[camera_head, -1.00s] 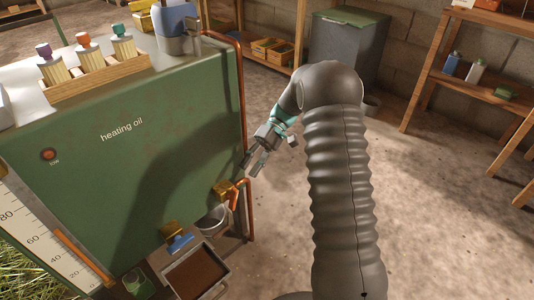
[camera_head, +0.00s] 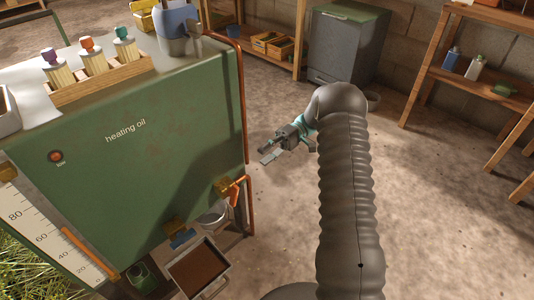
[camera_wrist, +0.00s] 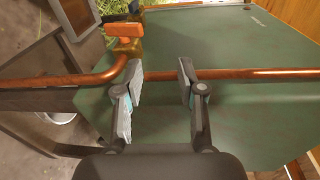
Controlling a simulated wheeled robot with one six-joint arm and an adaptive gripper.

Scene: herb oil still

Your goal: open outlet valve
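The green tank (camera_head: 130,165) labelled "heating oil" stands at left. At its lower right corner is a brass valve (camera_head: 222,187) with an orange handle (camera_head: 235,196). A second brass valve (camera_head: 174,226) with a blue handle (camera_head: 183,238) sits lower on the front. Which one is the outlet valve is not labelled. My gripper (camera_head: 266,154) is open and empty, right of the tank corner and above the orange-handled valve. In the wrist view, my gripper (camera_wrist: 160,92) has its fingers apart; the orange handle (camera_wrist: 123,30) and brass body (camera_wrist: 127,47) show beyond them, at upper left.
A copper pipe (camera_head: 242,100) runs down the tank's right edge and crosses behind my fingers in the wrist view (camera_wrist: 245,75). A metal pot (camera_head: 214,215) and a brown tray (camera_head: 197,269) stand below the valves. The floor to the right (camera_head: 440,220) is clear.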

